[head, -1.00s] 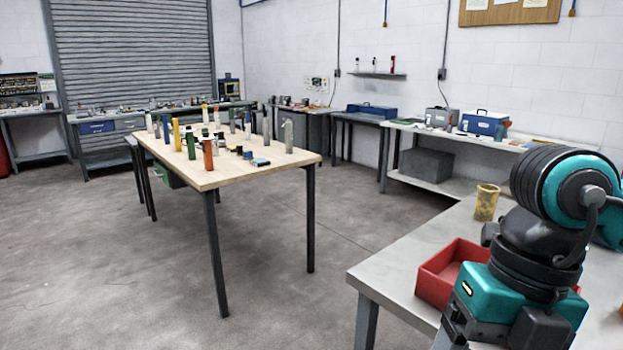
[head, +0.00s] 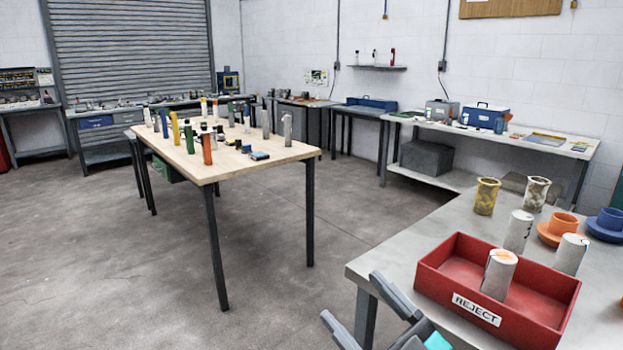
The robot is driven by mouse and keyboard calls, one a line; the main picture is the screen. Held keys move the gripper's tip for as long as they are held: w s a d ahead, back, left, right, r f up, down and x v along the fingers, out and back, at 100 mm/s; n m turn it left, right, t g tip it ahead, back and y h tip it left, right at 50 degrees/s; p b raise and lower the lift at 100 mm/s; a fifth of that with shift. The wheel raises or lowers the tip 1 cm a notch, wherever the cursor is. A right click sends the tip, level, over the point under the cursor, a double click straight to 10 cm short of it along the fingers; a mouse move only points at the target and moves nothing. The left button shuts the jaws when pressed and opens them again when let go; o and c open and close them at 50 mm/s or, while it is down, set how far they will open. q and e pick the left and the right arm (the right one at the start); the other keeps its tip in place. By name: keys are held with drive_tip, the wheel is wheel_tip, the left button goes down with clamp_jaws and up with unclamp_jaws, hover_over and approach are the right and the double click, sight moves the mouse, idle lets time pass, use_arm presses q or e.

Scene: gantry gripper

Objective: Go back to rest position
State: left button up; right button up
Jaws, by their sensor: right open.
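My right gripper (head: 351,298) shows at the bottom of the head view, just in front of and below the near left corner of the grey bench (head: 382,262). Its two grey fingers are spread apart, with nothing seen between them. The fingers are clear of the red bin to their right. The rest of the right arm is mostly cut off by the lower edge of the picture. My left gripper and arm do not show.
A red REJECT bin (head: 447,288) stands on the grey bench with a pale cylinder (head: 499,275) in it. Pale cylinders, yellowish cups and orange and blue flanged parts stand behind it. A wooden table (head: 225,168) with several bottle-like items is left; floor between is clear.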

drive_tip(key=s+d+f+m+h, duration=0.1)
drive_tip(key=d+f+m+h, duration=0.1)
drive_tip(key=f+m+h, duration=0.3)
drive_tip(key=s+d+f+m+g+h, duration=0.1)
drive_tip(key=d+f+h, duration=0.15)
drive_tip(key=f, duration=0.55)
drive_tip(key=s+d+f+m+h, duration=0.1)
drive_tip(key=d+f+m+h, duration=0.1)
drive_tip(key=d+f+h, duration=0.3)
drive_tip(key=s+d+f+m+g+h, duration=0.1)
drive_tip(key=s+f+m+g, duration=0.1)
drive_tip(key=s+f+g, duration=0.3)
drive_tip(key=s+f, duration=0.3)
drive_tip(key=f, duration=0.4)
drive_tip(key=shift+s+d+f, duration=0.3)
drive_tip(key=shift+s+f, duration=0.05)
drive_tip(key=shift+f, duration=0.05)
